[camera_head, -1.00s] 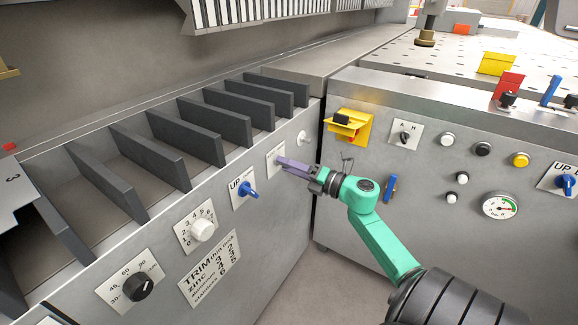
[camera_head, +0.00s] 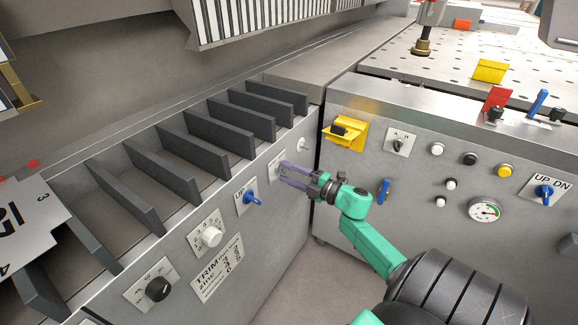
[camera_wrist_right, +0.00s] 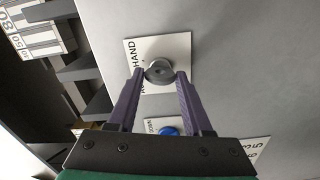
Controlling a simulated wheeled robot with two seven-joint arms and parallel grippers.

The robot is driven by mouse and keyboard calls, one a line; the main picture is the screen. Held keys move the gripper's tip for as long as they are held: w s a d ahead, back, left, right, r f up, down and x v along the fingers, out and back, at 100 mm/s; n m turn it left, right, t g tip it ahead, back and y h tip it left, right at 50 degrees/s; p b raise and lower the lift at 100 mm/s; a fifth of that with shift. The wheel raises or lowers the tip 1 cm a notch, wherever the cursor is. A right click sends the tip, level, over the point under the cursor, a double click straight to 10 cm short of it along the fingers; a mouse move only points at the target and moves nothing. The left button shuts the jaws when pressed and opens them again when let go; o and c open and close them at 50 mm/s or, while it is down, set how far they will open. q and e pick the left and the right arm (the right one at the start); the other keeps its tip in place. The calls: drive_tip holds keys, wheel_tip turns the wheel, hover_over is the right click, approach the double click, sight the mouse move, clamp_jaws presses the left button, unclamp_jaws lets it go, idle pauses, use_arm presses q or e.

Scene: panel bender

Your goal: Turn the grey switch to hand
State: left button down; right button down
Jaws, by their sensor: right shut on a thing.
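The grey switch (camera_wrist_right: 158,72) is a round knob on a white label plate (camera_wrist_right: 178,47) fixed to the grey front panel. The word HAND can be read on the plate, and the other word is partly hidden by a finger. My right gripper (camera_wrist_right: 159,76) has one purple finger on each side of the knob and is shut on it. Which way the knob points I cannot tell. In the head view my right gripper (camera_head: 284,173) reaches the panel from the right, and its fingers mostly cover the switch. My left gripper is not in view.
A blue UP switch (camera_head: 252,198), a white dial (camera_head: 210,237) and a black dial (camera_head: 158,289) sit left of the grey switch. A small white knob (camera_head: 303,146) is just right. The other panel holds a black A/H switch (camera_head: 398,147) and several buttons.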

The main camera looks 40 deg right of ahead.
drive_tip(key=shift+m+p, duration=1.2)
drive_tip(key=shift+m, duration=0.5)
drive_tip(key=shift+c, duration=1.6)
unclamp_jaws()
drive_tip(key=shift+s, duration=0.1)
drive_tip(key=v, duration=1.4)
drive_tip(key=shift+s, duration=0.2)
